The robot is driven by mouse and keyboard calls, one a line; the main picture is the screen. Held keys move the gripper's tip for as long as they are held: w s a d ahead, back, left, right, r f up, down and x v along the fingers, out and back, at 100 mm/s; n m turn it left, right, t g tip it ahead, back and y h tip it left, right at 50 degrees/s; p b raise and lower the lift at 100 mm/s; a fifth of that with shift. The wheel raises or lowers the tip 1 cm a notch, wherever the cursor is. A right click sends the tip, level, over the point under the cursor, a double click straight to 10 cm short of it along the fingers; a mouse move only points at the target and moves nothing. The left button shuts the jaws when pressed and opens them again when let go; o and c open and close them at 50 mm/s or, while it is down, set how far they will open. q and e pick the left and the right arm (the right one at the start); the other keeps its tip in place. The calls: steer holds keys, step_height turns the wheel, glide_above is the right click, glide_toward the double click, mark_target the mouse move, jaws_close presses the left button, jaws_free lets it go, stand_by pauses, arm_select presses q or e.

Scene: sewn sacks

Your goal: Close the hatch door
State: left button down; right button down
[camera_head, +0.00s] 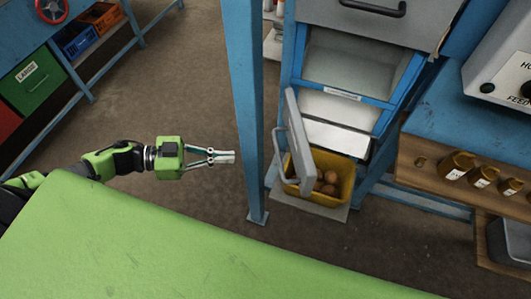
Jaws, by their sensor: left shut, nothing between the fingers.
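The hatch door looks to be the grey panel (296,135) at the left side of the blue chute frame (382,118). It stands swung open, seen nearly edge-on, with its lower part in front of the yellow bin. The pale chute opening (335,137) beside it is uncovered. My left gripper (230,157) reaches in from the left, shut and empty. It is left of the door and of the blue post, apart from both. My right gripper is not in view.
An upright blue post (245,100) stands between my gripper and the door. A yellow bin (342,182) with several brown round things sits below the chute. A green surface (150,240) fills the front. Brown jars (457,165) stand on a wooden shelf at right.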

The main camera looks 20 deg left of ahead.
arm_select(q)
steer(key=p+x, duration=0.2)
steer(key=x, duration=0.9)
steer(key=shift+w, duration=0.15)
